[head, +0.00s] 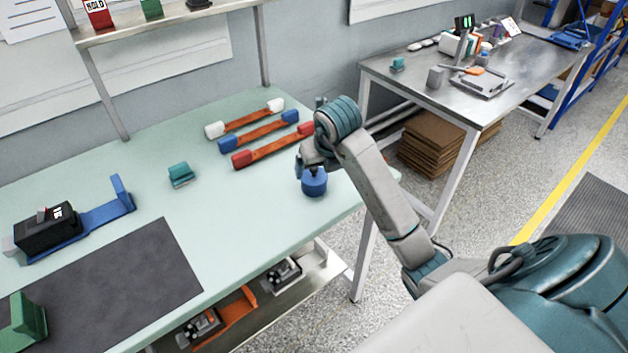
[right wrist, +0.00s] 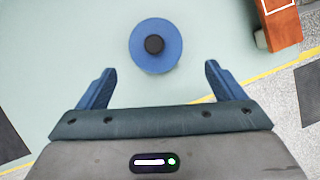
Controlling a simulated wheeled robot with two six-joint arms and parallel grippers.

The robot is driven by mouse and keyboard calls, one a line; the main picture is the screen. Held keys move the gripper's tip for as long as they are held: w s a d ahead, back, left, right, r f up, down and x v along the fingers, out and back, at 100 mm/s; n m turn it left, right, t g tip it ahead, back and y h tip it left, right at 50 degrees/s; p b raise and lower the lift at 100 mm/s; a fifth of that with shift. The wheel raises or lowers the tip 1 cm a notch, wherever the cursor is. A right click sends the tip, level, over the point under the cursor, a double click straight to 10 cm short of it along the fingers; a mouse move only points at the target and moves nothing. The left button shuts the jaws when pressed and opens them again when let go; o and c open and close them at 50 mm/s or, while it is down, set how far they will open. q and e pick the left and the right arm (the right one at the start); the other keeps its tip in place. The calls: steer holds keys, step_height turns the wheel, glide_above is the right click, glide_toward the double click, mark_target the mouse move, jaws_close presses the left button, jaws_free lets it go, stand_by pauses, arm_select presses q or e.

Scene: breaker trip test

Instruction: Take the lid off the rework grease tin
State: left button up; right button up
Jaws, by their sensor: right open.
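The rework grease tin (head: 314,186) is a small round blue tin on the right part of the pale green bench. Its blue lid with a dark round knob (right wrist: 154,44) faces the camera in the right wrist view. My right gripper (right wrist: 157,80) is open and empty. In that view its two blue fingers are spread, and the tin shows just beyond their tips, roughly centred between them. In the head view my right gripper (head: 313,168) is over the tin, and the wrist partly hides it. I cannot tell whether it touches the knob. My left gripper is not in view.
Three busbar-like bars with white, blue and red ends (head: 272,146) lie just left of the tin. A teal block (head: 180,174), a black breaker on a blue fixture (head: 48,228) and a dark mat (head: 120,290) are further left. The bench's edge is close right.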

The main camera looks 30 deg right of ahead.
mark_target(316, 178)
steer(key=b+x, duration=0.1)
steer(key=x, duration=0.1)
steer(key=b+x, duration=0.1)
steer(key=x, duration=0.1)
steer(key=shift+w+a+f, duration=0.1)
steer(key=shift+a, duration=0.15)
steer(key=shift+w+f, duration=0.15)
steer(key=shift+f, duration=0.1)
steer(key=c, duration=1)
steer(key=shift+c, duration=0.3)
steer(key=shift+d+r, duration=0.15)
steer(key=shift+r, duration=0.05)
